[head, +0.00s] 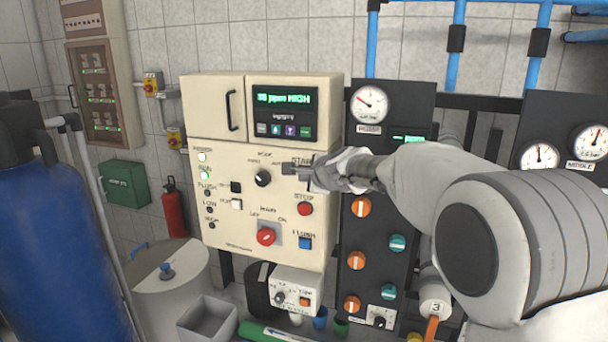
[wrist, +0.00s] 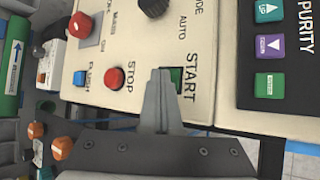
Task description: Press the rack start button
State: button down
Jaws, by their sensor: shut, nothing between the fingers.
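The cream control panel (head: 225,165) is on the wall left of my arm in the head view. Its green START button (wrist: 176,77) shows in the wrist view just beyond my fingertips, partly hidden by them. In the head view my gripper covers the START button below its label. My gripper (head: 290,169) is shut and empty, its tips at the panel by the START label. It also shows in the wrist view (wrist: 161,75). I cannot tell whether the tips touch the button. The red STOP button (head: 305,208) sits just below; it also shows in the wrist view (wrist: 115,78).
A black mode knob (head: 263,178) is left of my gripper. A red main switch (head: 266,236) and a blue flush button (head: 305,243) are lower. The display (head: 284,98) reads HIGH. A black gauge panel (head: 400,100) with orange and teal knobs stands right, behind my arm.

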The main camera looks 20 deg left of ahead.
jog(key=shift+s+d+b, duration=0.1)
jog(key=shift+s+b, duration=0.25)
jog(key=shift+s, duration=0.5)
jog(key=s, duration=0.1)
jog(key=s+b, duration=0.1)
jog(key=s, duration=0.3)
jog(key=shift+d, duration=0.3)
dwell(0.5)
